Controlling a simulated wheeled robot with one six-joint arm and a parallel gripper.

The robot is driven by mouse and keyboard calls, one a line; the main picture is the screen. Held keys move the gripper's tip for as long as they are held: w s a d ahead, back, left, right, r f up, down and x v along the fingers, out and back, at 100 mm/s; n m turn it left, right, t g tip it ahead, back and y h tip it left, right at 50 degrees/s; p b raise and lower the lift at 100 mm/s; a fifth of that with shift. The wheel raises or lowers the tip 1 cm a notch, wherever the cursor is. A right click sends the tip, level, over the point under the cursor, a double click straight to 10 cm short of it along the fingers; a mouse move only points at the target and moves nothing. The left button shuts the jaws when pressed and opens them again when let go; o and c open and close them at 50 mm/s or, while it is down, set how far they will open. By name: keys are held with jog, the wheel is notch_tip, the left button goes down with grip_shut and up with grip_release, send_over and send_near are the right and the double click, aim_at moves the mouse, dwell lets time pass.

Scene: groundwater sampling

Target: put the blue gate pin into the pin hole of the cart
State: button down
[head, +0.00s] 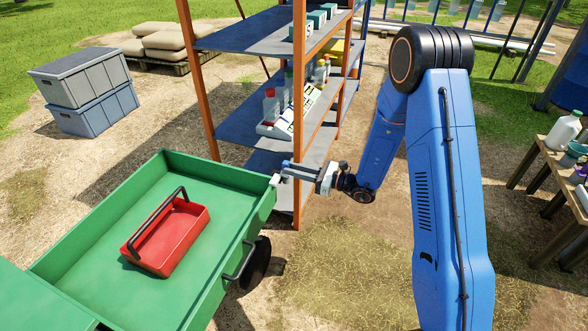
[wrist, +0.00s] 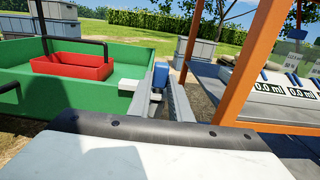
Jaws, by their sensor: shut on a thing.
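The green cart (head: 120,195) stands at the left in the head view, and its wall (wrist: 115,100) shows in the wrist view. My gripper (head: 287,171) is level beside the cart's right far corner. It is shut on the blue gate pin (wrist: 160,73), whose blue top shows between the fingers in the wrist view. A small white block (wrist: 128,85) sits at the cart's corner, close to the left of the fingers. The pin's lower part and the pin hole are hidden; I cannot tell whether the pin touches the cart.
A red tool tray (head: 170,235) lies in the cart. A shelf rack with orange posts (head: 198,80) stands just behind and to the right of my gripper. Grey and blue crates (head: 85,90) stand at the back left. A wooden table (head: 560,165) with bottles is at the right.

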jog(key=shift+f, duration=0.35)
jog(key=c, duration=1.5)
grip_release()
jog(key=shift+c, duration=0.2)
jog(key=shift+d, duration=0.15)
jog(key=v, duration=1.7)
jog(key=shift+s+r, duration=0.1)
